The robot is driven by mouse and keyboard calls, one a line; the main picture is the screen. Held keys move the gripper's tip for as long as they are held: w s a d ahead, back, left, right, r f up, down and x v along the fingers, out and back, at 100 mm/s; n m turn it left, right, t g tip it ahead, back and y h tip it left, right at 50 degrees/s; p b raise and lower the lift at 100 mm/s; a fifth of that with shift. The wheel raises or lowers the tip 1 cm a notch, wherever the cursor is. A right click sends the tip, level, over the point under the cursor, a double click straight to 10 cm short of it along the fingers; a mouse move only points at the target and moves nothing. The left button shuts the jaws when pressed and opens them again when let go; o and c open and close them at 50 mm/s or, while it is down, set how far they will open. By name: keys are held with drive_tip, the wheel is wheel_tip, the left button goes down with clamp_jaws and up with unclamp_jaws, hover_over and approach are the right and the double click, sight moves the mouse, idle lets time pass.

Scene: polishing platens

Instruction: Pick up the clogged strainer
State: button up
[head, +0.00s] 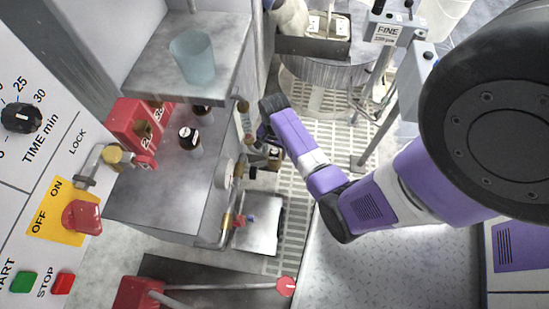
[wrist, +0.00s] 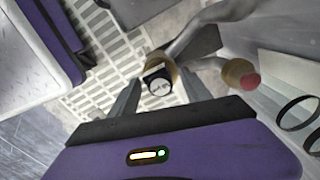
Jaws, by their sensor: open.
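A short dark cylinder with a pale marked end face and a brass-coloured collar, probably the clogged strainer (wrist: 157,84), sits on a bent grey pipe in the wrist view. My gripper (wrist: 160,93) is open, with one finger on each side of the cylinder's near end. I cannot tell whether either finger touches it. In the head view my gripper (head: 266,136) is beside the pipework at the right edge of the grey bench, where the wrist hides much of the fitting.
A gauge (head: 223,173) and bent pipe stand left of my gripper. A grey tray (head: 260,228) lies below. Pale grating (head: 335,145) is open floor.

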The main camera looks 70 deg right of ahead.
clamp_jaws()
drive_tip(key=shift+r, duration=0.1)
